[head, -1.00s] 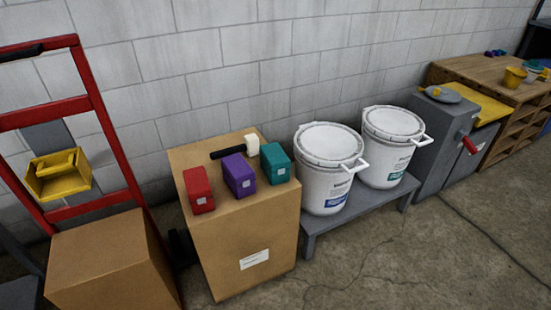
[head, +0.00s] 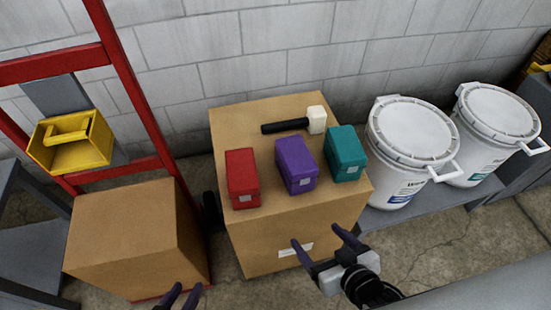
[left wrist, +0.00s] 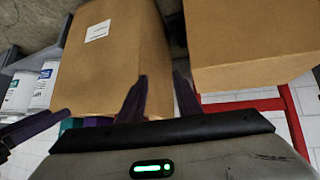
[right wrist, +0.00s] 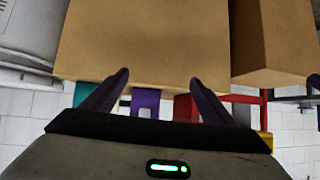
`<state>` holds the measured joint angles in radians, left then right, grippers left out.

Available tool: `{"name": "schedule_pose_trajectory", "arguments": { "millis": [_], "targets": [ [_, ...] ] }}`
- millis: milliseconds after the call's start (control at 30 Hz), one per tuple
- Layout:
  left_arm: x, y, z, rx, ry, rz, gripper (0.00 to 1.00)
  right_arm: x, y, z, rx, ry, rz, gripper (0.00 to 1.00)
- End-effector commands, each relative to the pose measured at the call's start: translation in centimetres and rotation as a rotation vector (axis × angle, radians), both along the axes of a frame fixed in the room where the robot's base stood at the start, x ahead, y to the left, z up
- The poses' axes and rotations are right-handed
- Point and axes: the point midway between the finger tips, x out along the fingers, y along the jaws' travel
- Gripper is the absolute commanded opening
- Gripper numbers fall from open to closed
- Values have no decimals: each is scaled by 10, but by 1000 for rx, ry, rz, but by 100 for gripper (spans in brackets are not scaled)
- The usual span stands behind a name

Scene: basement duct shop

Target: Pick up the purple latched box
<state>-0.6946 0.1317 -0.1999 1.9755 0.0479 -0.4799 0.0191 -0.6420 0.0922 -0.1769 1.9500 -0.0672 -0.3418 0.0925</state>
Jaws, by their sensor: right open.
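The purple latched box (head: 296,164) stands on a large cardboard carton between a red box (head: 242,178) and a teal box (head: 345,154). A pale latch shows on its near side. It also shows in the right wrist view (right wrist: 146,100), partly hidden behind the carton's edge, between the finger directions. My right gripper (head: 320,243) is open and empty, in front of and below the purple box, near the carton's front face. My left gripper (head: 184,290) is low at the bottom edge, in front of the smaller carton. Its fingers are apart with nothing between them.
The large carton (head: 290,225) bears the boxes and a black-handled mallet (head: 295,124) behind them. A smaller carton (head: 125,225) and a yellow bin (head: 70,158) on a red hand truck (head: 125,80) stand left. White buckets (head: 412,130) stand close on the right.

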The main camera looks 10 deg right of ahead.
Motion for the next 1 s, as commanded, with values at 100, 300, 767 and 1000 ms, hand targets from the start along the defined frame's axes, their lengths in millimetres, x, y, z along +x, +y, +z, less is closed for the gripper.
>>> {"name": "schedule_pose_trajectory", "arguments": {
  "millis": [100, 300, 767, 1000],
  "targets": [
    [1, -7, -40, -27, -20, 0, 31, 47, -8, -12, 8, -197, -47, 80],
    [4, -13, -68, -55, -42, 2, 31, 95, -10, 14, 30, -474, -70, 80],
    [6, -16, -74, -78, -59, 6, 31, 150, -2, 39, 41, -616, -59, 80],
    [7, -16, -76, -81, -62, 8, 31, 169, 1, 39, 41, -613, -61, 80]
  ]
}}
